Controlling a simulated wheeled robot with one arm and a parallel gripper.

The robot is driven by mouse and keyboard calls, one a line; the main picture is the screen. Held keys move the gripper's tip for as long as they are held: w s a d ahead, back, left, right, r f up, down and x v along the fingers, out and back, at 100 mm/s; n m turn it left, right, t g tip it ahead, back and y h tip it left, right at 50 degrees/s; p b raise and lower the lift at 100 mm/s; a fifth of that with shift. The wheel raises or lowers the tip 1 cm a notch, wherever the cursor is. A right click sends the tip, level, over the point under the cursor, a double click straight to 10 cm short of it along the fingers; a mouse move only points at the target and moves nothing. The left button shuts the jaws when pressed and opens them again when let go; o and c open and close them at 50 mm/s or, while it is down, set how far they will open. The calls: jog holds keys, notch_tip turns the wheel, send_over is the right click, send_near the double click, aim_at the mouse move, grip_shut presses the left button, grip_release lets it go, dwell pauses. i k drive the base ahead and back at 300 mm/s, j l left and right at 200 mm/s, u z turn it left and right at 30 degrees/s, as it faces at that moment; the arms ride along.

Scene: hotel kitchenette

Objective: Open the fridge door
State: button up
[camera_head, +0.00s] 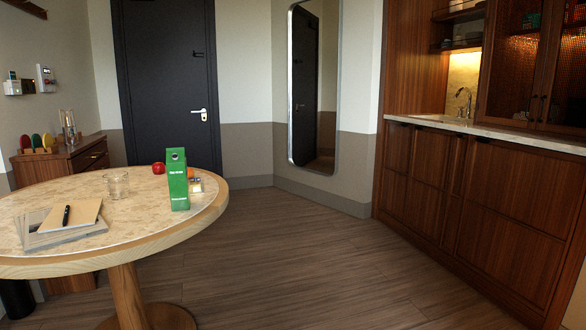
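No plain fridge shows in the head view. A row of dark wood lower cabinets (470,215) runs along the right under a pale counter, and all of its visible fronts look closed. I cannot tell which front, if any, is the fridge door. My gripper is not in view.
A round stone-topped table (135,228) stands at the left with a green carton (178,183), a glass (117,185), a red apple and a notebook on it. Open wood floor (300,265) lies between table and cabinets. A closed dark door (168,80) and mirror are behind.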

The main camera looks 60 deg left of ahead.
aim_at(522, 203)
jog(key=j+u, duration=0.1)
jog(key=u, duration=0.8)
jog(key=j+u, duration=0.15)
jog(key=u, duration=0.3)
jog(key=j+u, duration=0.1)
jog(key=u, duration=0.75)
jog(key=i+j+u, duration=0.25)
jog(key=i+j, duration=0.35)
jog(key=j, duration=0.2)
jog(key=z, duration=2.05)
jog(key=i+j, duration=0.15)
jog(key=i, duration=0.55)
jog(key=i+j+z, duration=0.1)
jog(key=i, duration=0.65)
